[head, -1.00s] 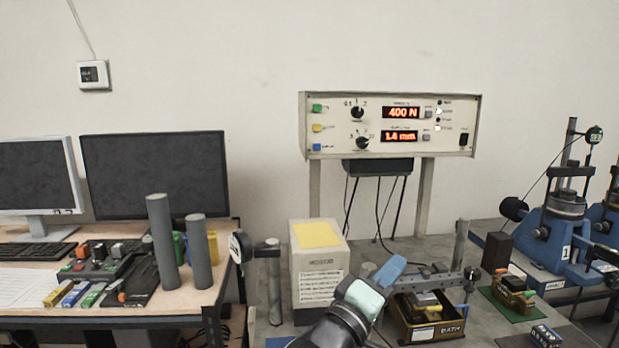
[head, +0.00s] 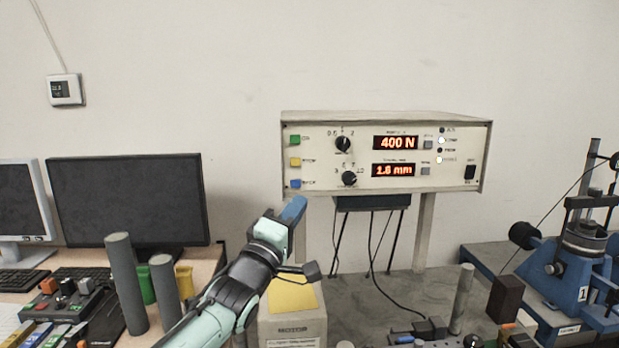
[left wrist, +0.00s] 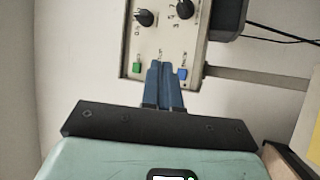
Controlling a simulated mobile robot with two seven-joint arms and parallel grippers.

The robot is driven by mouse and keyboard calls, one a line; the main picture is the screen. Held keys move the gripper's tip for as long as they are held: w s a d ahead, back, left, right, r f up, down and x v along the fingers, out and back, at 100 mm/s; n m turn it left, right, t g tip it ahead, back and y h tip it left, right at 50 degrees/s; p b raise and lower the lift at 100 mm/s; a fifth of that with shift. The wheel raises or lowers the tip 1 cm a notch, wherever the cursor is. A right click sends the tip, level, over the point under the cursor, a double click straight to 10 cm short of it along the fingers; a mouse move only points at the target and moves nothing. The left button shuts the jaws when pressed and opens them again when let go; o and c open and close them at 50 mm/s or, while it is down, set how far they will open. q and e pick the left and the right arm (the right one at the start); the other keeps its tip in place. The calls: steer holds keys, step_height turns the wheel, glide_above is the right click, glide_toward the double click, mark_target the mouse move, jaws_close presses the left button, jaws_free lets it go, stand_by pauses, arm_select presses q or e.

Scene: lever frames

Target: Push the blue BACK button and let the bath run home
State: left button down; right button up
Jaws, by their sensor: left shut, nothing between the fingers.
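The control box (head: 385,150) stands on posts against the wall. Its left edge has a green button (head: 295,140), a yellow button (head: 295,162) and the blue button (head: 295,184), top to bottom. My left gripper (head: 295,206) is shut and empty, its blue fingers just below the blue button in the head view. In the left wrist view the shut fingers (left wrist: 163,66) point at the panel between the green button (left wrist: 136,68) and the blue button (left wrist: 182,73), hiding the yellow one. Contact with the panel cannot be told. The bath is mostly below the head view. My right gripper is not in view.
The displays read 400 N (head: 396,143) and about 1.6 mm (head: 393,170). Two black knobs (head: 343,144) sit right of the buttons. A box with a yellow top (head: 292,296) stands below my arm. Grey cylinders (head: 124,285) and monitors (head: 125,200) are at left.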

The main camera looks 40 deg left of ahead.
arm_select(q)
steer(key=w, duration=0.1)
steer(key=p, duration=0.5)
glide_toward(306, 176)
steer(key=shift+w+d+r, duration=0.55)
steer(key=shift+w+r, duration=0.4)
steer(key=shift+w, duration=0.05)
steer(key=shift+w+a+f+p, duration=0.15)
steer(key=shift+w+a+p, duration=0.4)
steer(key=shift+w, duration=0.1)
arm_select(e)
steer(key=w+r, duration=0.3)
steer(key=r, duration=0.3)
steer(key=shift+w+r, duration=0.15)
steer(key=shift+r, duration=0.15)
arm_select(q)
steer(key=shift+w+a, duration=0.3)
steer(key=shift+w, duration=0.05)
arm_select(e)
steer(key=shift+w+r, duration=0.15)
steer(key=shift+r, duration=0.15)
